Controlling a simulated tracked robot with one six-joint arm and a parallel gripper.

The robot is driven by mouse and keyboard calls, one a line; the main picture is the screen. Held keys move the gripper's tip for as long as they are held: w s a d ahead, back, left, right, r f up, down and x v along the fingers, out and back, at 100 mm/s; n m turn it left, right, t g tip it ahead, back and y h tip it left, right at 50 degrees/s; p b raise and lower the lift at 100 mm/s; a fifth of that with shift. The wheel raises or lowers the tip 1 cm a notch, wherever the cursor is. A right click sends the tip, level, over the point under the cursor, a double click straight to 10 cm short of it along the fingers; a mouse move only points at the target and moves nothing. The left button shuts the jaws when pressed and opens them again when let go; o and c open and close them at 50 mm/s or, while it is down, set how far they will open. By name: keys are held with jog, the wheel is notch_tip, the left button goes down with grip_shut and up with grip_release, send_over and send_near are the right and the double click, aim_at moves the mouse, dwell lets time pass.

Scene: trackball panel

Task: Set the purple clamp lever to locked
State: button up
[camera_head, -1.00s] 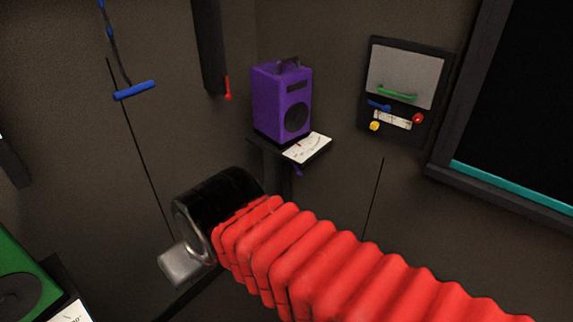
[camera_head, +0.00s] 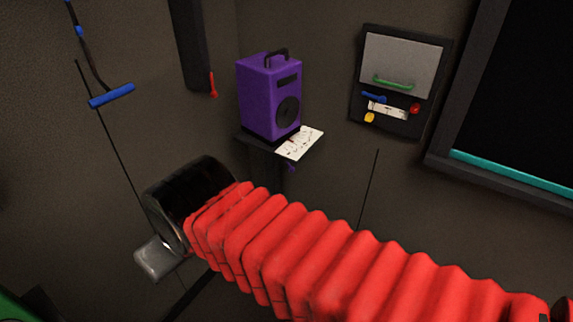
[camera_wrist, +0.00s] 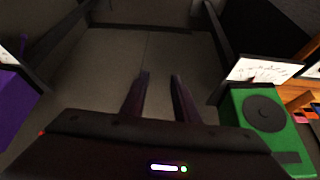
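A small purple lever (camera_head: 291,167) sticks out below the front edge of the small shelf that bears a purple speaker-like box (camera_head: 269,97), in the head view. It is too small to tell its setting, and I do not make it out in the wrist view. My gripper (camera_wrist: 160,77) shows in the wrist view with its two dark fingers apart and nothing between them. It points at bare floor and wall. In the head view my red-sleeved arm crosses the lower part, its dark end left of and below the shelf, apart from the lever; the fingers are hidden there.
A white dial card (camera_head: 300,143) lies on the shelf beside the purple box. A wall panel (camera_head: 400,82) with a green handle and coloured knobs is to the right. A blue handle (camera_head: 111,95) hangs at left. A green box (camera_wrist: 262,118) is right in the wrist view.

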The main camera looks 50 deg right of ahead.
jog(key=w+d+f+m+h, duration=0.1)
jog(key=d+f+m+h, duration=0.1)
jog(key=d+f, duration=1.05)
jog(key=w+d+f+m+g+h, duration=0.15)
jog(key=d+f, duration=0.55)
jog(key=d, duration=1.1)
jog(key=d+f+m+h, duration=0.2)
jog(key=d+f, duration=0.8)
jog(key=d, duration=0.6)
jog(key=n+t+h, duration=0.2)
jog(key=n+t, duration=0.1)
jog(key=t, duration=0.5)
send_near(289, 164)
jog(key=v, duration=0.3)
jog(key=shift+r, duration=0.25)
jog(key=x, duration=1.3)
jog(key=shift+w+d+f, duration=0.1)
jog(key=shift+w+f, duration=0.15)
jog(key=shift+f, duration=0.2)
grip_shut()
